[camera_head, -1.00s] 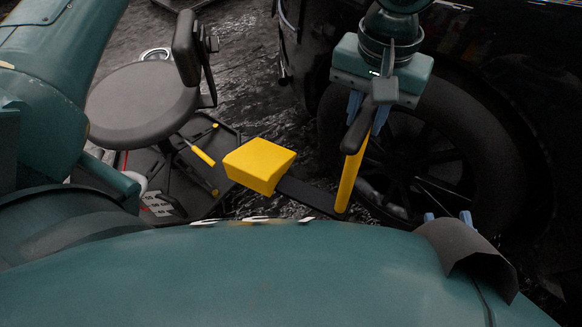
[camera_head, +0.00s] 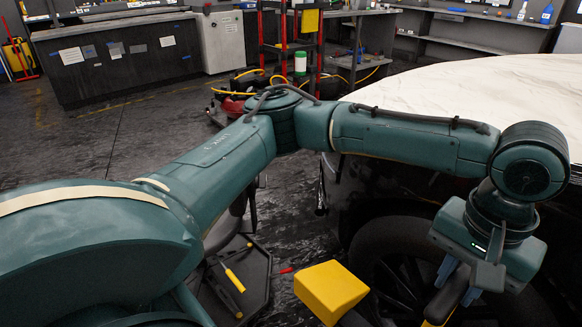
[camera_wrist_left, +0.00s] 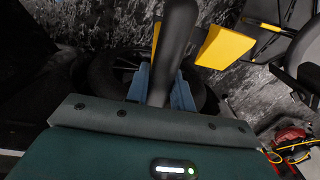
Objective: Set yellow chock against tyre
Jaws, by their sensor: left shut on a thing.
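The yellow chock (camera_head: 330,290) is a wedge-shaped block low in the head view, left of the black tyre (camera_head: 368,245) under the dark car. My left gripper (camera_head: 458,286) is shut on the chock's black handle. The wrist view shows this handle between the blue fingers (camera_wrist_left: 160,88), with the yellow block (camera_wrist_left: 225,47) off to the right and part of the tyre (camera_wrist_left: 100,72) behind. Whether the block touches the tyre or floor, I cannot tell. The lower part of the handle is cut off in the head view. My right gripper is not in view.
A dark low tray with yellow-handled tools (camera_head: 232,280) lies left of the chock, partly behind my arm. A red shelf rack (camera_head: 292,40) and grey counters (camera_head: 120,60) stand at the back. A white cover (camera_head: 470,95) lies over the car. Open dark floor shows at left.

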